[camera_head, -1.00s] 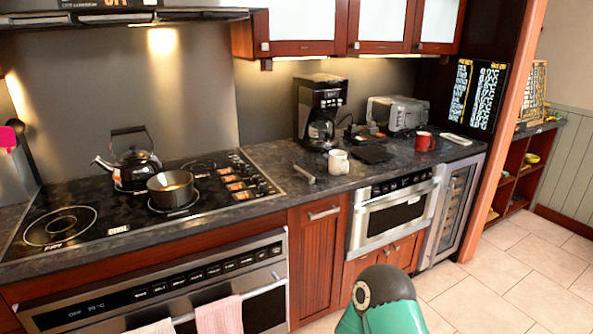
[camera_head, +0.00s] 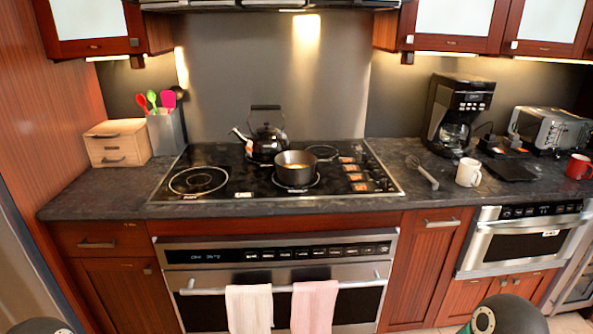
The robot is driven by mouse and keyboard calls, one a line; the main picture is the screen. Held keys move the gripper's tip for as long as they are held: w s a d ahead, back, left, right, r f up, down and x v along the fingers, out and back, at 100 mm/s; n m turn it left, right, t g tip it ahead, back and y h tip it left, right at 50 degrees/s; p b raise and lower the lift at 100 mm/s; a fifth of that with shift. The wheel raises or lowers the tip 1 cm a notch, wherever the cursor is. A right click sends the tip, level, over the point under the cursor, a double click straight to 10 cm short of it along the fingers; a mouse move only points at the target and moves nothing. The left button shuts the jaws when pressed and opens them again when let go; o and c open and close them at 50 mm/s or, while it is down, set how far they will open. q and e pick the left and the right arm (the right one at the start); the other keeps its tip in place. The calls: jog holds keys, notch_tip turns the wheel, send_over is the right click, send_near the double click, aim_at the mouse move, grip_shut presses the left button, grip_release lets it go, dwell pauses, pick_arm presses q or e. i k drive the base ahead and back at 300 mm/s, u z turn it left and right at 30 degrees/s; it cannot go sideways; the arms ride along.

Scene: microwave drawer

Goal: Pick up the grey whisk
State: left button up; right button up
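The grey whisk (camera_head: 428,178) lies on the dark countertop (camera_head: 400,203), between the stove's right edge and the white mug (camera_head: 468,172). Its handle points toward the front right and its head toward the back left. It is small in view and its wires are hard to make out. Neither gripper shows. Only rounded parts of my arms show at the bottom left and bottom right edges.
A kettle (camera_head: 268,143) and a pot (camera_head: 296,170) stand on the cooktop. A coffee maker (camera_head: 457,115), a toaster (camera_head: 550,130) and a red mug (camera_head: 579,167) are at right. A wooden drawer box (camera_head: 117,143) and utensil holder (camera_head: 166,133) stand at left.

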aim_at(435, 184)
jog(key=u, duration=0.35)
jog(key=i, duration=0.2)
jog(key=z, duration=2.9)
jog(key=i, duration=3.8)
